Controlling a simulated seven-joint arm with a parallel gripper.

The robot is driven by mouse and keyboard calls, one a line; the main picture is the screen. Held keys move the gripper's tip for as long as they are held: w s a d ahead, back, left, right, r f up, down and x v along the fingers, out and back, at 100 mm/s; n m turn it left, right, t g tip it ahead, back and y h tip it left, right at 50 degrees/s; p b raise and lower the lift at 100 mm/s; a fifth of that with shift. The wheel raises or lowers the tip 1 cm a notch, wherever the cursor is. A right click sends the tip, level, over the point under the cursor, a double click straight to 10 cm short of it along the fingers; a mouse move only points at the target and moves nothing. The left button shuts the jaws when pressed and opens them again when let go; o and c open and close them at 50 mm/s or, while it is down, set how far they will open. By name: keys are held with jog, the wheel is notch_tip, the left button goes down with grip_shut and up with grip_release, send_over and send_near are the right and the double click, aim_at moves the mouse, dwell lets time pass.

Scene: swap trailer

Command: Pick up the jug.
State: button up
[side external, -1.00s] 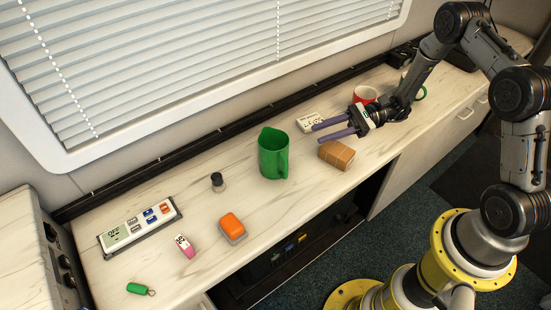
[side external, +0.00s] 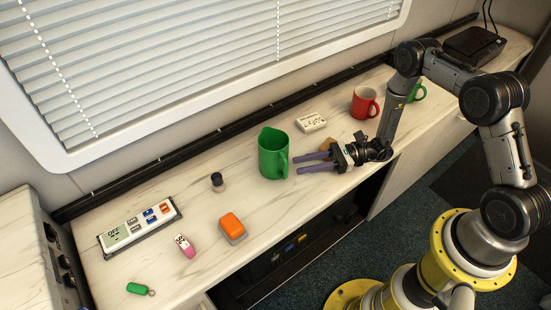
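The green jug (side external: 272,155) stands upright on the pale marbled counter, near the middle, with its handle on the right side. My gripper (side external: 298,164) is just to the right of the jug, low over the counter, with its two purple fingers pointing left at the handle. The fingers are spread apart with nothing visible between them. The fingertips are close to the handle; I cannot tell whether they touch it.
A brown box (side external: 326,145) is mostly hidden behind my gripper. A white device (side external: 311,121), a red mug (side external: 364,102) and a green mug (side external: 418,93) stand farther right. A black-topped knob (side external: 217,181), an orange block (side external: 232,227) and a control panel (side external: 140,227) lie left of the jug.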

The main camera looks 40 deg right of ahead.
aim_at(286, 167)
jog(key=shift+x, duration=2.65)
jog(key=shift+f, duration=0.1)
grip_shut()
